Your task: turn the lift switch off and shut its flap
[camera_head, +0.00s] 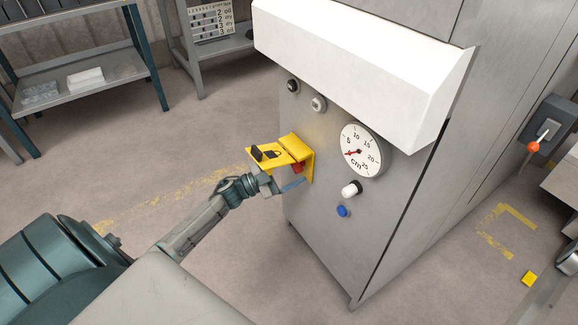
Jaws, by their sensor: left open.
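The lift switch box is yellow, on the grey front of the machine, left of a round dial. Its yellow flap (268,155) stands open, sticking out from the panel, with a black tab and a padlock sign on it. The red switch (297,168) shows partly under the flap; its setting cannot be told. My left gripper (289,186) is open, just below the flap and switch, with a bluish fingertip close to the box's lower part. Whether it touches the box cannot be told. My right gripper is not in view.
The dial (361,150) marked cm has a red needle at its left. A white knob (351,189) and a blue button (343,211) sit below it. A white hood (350,65) juts out above. Shelves (85,80) stand at the back left. The floor left of the machine is clear.

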